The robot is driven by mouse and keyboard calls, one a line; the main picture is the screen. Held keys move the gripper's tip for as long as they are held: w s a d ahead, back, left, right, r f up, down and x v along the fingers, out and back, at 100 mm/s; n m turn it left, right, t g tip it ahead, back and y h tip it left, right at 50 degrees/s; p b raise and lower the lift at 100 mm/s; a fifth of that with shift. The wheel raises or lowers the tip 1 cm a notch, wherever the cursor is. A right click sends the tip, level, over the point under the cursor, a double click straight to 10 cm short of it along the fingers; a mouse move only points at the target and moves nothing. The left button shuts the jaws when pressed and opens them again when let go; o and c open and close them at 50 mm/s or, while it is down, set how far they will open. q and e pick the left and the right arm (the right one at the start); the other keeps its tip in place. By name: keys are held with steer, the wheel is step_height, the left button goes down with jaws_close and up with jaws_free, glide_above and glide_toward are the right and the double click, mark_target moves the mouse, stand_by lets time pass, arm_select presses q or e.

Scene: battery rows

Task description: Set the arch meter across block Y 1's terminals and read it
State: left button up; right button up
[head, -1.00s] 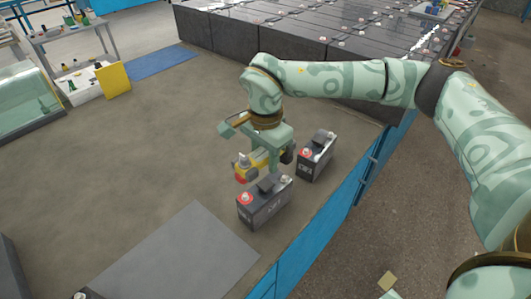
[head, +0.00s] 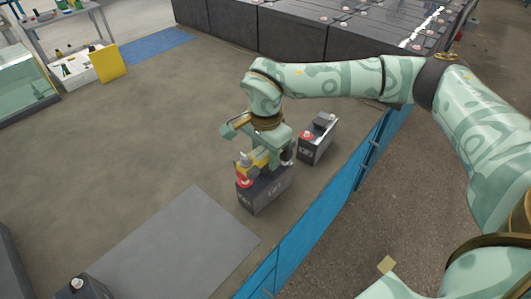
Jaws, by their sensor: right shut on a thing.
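My right gripper (head: 274,160) is shut on the yellow arch meter (head: 257,161), which has a grey knob-like part. The meter is at the top of the nearer dark battery block (head: 265,197). A red terminal cap (head: 243,183) shows at the block's left end, just below the meter. The gripper and meter hide the block's other terminal, so I cannot tell whether both meter ends touch. The meter's reading is not visible. A second dark block (head: 318,141) stands behind and right, with a red cap. Both labels are too small to read surely. My left gripper is not in view.
The blocks stand on a brown floor near a blue edge (head: 335,210). A grey mat (head: 190,245) lies front left, with another block (head: 78,288) at the bottom. Rows of dark blocks (head: 285,38) stand behind. The middle left floor is clear.

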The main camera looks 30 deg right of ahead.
steer(key=shift+r+p, duration=0.1)
steer(key=shift+p, duration=0.4)
stand_by(0.6)
steer(key=shift+p, duration=0.4)
stand_by(0.4)
steer(key=shift+f, duration=1.3)
steer(key=o, duration=1.3)
steer(key=shift+c, duration=0.2)
